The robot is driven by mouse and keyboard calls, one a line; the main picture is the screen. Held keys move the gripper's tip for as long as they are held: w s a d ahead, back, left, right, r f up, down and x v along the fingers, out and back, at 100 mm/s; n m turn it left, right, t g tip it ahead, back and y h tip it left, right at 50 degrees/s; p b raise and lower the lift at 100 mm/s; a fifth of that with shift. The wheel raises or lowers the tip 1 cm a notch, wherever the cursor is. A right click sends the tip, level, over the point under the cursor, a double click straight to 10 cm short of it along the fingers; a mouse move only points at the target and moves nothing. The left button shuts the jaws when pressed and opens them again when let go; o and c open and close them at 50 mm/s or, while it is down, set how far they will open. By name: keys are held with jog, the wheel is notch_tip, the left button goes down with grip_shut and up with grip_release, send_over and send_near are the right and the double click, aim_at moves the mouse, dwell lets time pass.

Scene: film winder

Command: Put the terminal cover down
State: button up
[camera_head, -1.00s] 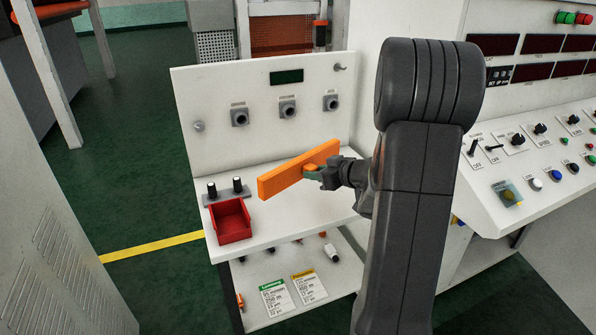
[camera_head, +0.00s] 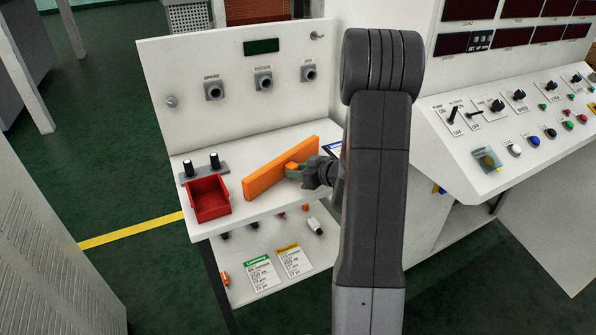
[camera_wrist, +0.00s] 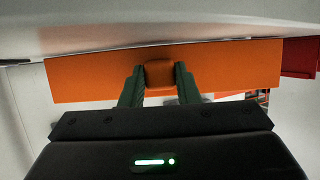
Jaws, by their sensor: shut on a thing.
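The terminal cover is a long flat orange bar (camera_head: 280,166) with a small orange knob on its face. In the head view it stands on edge, slanted, over the white bench top, just right of the red bin. I cannot tell whether its lower edge touches the bench. My gripper (camera_head: 293,171) is shut on the knob, coming from the right. In the wrist view the green fingers (camera_wrist: 159,82) sit on both sides of the knob, and the orange cover (camera_wrist: 90,80) spans most of the picture.
The red bin (camera_head: 208,199) stands at the bench's left, in front of two black-topped posts (camera_head: 201,163). The upright white panel (camera_head: 230,110) with three grey connectors (camera_head: 264,81) rises behind. Labelled cards (camera_head: 262,276) lie on the lower shelf. A control desk (camera_head: 500,130) stands at right.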

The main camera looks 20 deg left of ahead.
jog(key=shift+f, duration=0.1)
jog(key=o, duration=1.1)
jog(key=v, duration=1.2)
jog(key=shift+r, duration=0.25)
jog(key=shift+a, duration=0.1)
